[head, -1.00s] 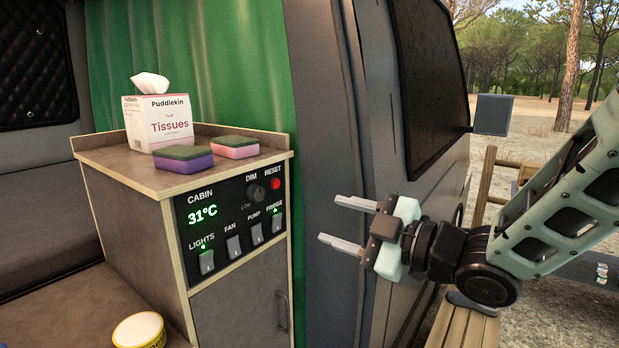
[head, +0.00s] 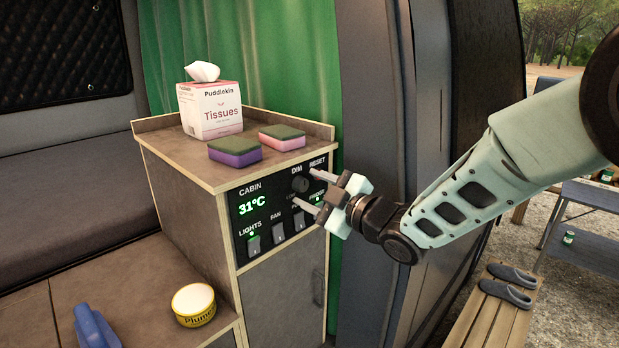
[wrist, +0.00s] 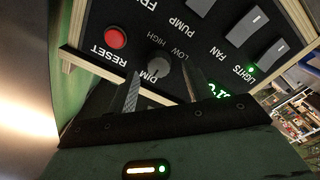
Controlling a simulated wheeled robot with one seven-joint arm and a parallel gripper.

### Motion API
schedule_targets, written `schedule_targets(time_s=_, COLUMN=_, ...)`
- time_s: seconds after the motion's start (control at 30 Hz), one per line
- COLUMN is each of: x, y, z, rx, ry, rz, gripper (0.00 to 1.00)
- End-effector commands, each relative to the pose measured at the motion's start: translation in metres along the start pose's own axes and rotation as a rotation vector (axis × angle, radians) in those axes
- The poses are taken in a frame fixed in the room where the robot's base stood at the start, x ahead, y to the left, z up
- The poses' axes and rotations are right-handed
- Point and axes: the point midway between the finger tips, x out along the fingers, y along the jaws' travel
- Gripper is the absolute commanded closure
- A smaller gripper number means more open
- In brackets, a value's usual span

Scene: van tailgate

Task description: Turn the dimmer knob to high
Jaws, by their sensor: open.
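The dimmer knob (head: 300,184) is a small dark round knob under the word DIM on the black control panel (head: 243,212). In the wrist view, turned nearly upside down, the knob (wrist: 158,67) sits beside the words LOW and HIGH. Its pointer is too small to read. My gripper (head: 304,190) is open and empty, close in front of the panel. In the wrist view its two fingers (wrist: 160,75) stand on either side of the knob. I cannot tell whether they touch it.
The red reset button (wrist: 116,37) is close beside one finger. Switches for lights (head: 254,244), fan, pump and fridge line the panel's lower part. A tissue box (head: 212,110) and two sponges (head: 235,151) stand on the cabinet top. A yellow tub (head: 194,304) is below left.

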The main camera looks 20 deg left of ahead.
Motion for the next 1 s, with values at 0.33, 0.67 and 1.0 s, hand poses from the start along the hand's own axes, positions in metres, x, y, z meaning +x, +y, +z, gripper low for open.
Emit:
schedule_targets(time_s=0.33, x=0.0119, y=-0.0004, z=0.0007, rx=0.0, ry=-0.001, rz=0.0, gripper=0.5)
schedule_targets(time_s=0.67, x=0.0115, y=-0.0001, z=0.0005, rx=0.0, ry=-0.001, rz=0.001, gripper=0.94)
schedule_targets(time_s=1.0, x=0.0114, y=-0.0003, z=0.0013, rx=0.05, ry=0.001, rz=0.003, gripper=0.94)
